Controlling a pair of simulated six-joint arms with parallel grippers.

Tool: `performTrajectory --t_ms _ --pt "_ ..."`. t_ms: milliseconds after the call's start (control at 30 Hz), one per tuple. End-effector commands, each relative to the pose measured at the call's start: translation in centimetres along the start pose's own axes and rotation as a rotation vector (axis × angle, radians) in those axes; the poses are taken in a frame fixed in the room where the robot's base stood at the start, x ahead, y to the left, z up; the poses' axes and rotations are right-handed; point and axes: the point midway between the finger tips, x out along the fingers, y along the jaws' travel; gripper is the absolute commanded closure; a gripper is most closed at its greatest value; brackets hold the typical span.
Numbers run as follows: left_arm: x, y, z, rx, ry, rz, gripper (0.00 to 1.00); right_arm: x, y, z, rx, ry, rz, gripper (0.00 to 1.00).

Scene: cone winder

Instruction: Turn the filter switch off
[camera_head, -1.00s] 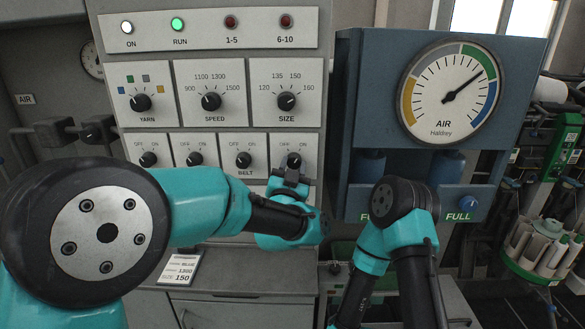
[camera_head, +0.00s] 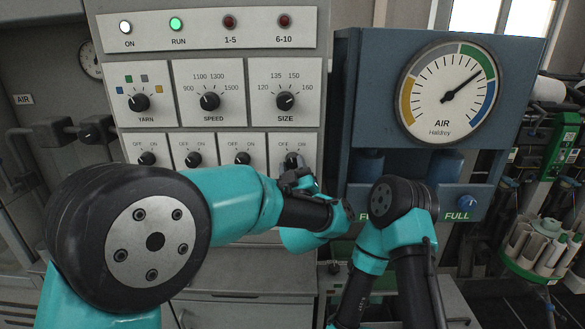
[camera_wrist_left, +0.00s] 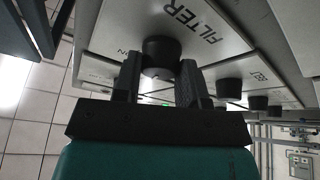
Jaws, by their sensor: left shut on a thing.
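The filter switch is a black round knob (camera_wrist_left: 160,52) on a pale plate marked FILTER in the left wrist view. In the head view the knob (camera_head: 291,159) is the rightmost of the lower row of OFF/ON switches, and its label is hidden by my gripper. My left gripper (camera_wrist_left: 160,75) has one finger on each side of the knob and is shut on it. In the head view the left gripper (camera_head: 296,174) reaches up to it from below. The knob's pointer is too small and covered to read. My right gripper is out of view.
Other switch knobs, including the belt knob (camera_head: 242,159), sit close by to the left. Larger dials, with the size dial (camera_head: 285,101) nearest, are above. A blue air-gauge box (camera_head: 354,80) stands to the right, with my right arm in front of its lower part.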

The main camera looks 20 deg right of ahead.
Motion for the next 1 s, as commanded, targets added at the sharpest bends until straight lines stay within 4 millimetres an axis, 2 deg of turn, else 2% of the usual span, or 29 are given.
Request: performTrajectory --t_ms 400,967,1000 --pt "0.01 0.29 -0.03 -0.245 0.013 -0.103 0.85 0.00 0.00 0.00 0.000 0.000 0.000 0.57" --pt "0.01 0.27 -0.02 -0.291 0.014 -0.123 0.85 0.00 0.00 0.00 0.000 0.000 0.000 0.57" --pt "0.01 0.27 -0.02 -0.291 0.014 -0.123 0.61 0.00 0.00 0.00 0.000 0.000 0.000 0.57"
